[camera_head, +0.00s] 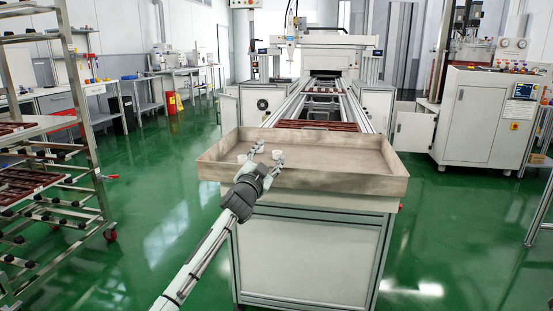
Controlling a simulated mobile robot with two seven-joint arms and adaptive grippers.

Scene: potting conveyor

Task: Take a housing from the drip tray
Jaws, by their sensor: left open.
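The drip tray (345,180) is a wide, shallow beige tray with raised walls on the near end of the conveyor. I cannot tell whether a finger touches one. The gripper's body hides part of the near wall. My right gripper is not in view.
The tray's middle and right are bare. Behind it the conveyor carries reddish-brown pallets (316,125) toward a dispensing machine (292,42). A shelf rack (85,120) stands at left, a white control cabinet (485,118) at right. Green floor is free on both sides.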

